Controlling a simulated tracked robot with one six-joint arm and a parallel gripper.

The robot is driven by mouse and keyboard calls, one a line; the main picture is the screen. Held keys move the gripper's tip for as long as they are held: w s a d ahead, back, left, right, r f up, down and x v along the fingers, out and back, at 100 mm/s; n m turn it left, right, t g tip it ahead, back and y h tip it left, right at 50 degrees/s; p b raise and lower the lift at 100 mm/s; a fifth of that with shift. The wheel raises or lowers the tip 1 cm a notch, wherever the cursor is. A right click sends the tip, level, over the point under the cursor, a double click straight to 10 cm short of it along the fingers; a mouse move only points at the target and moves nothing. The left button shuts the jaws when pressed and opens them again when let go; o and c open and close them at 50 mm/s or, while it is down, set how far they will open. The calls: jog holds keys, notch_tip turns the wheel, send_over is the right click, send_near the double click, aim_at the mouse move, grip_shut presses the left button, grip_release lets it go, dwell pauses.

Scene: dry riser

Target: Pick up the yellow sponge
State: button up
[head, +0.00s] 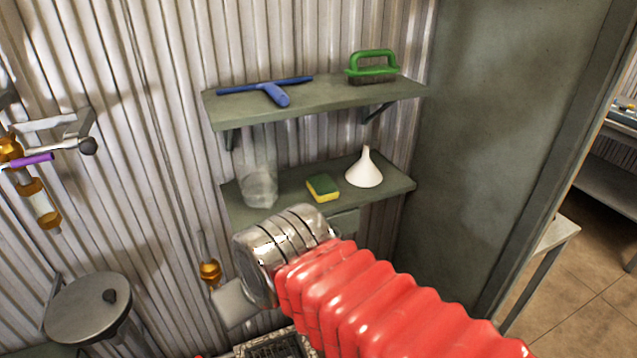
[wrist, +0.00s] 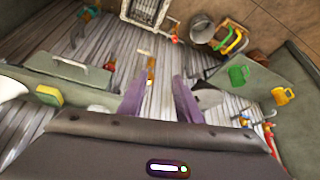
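The yellow sponge (head: 323,188) has a dark green top layer. It lies on the lower wall shelf (head: 394,187), to the left of a white funnel. In the wrist view the sponge (wrist: 49,95) is at the left, well to the side of my fingers. My gripper (wrist: 160,95) shows two purple fingers spread apart, with nothing held between them. In the head view my red sleeved arm and metal wrist are below and in front of the shelf; the fingers cannot be made out there.
The white funnel (head: 364,168) stands right of the sponge, and a clear container (head: 259,180) stands left. The upper shelf (head: 330,101) above holds a blue squeegee (head: 270,92) and a green brush (head: 372,66). A grey cabinet side (head: 480,140) rises at right.

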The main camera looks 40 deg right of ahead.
jog(key=shift+w+a, duration=0.1)
jog(key=shift+w, duration=0.05)
jog(key=shift+o, duration=0.5)
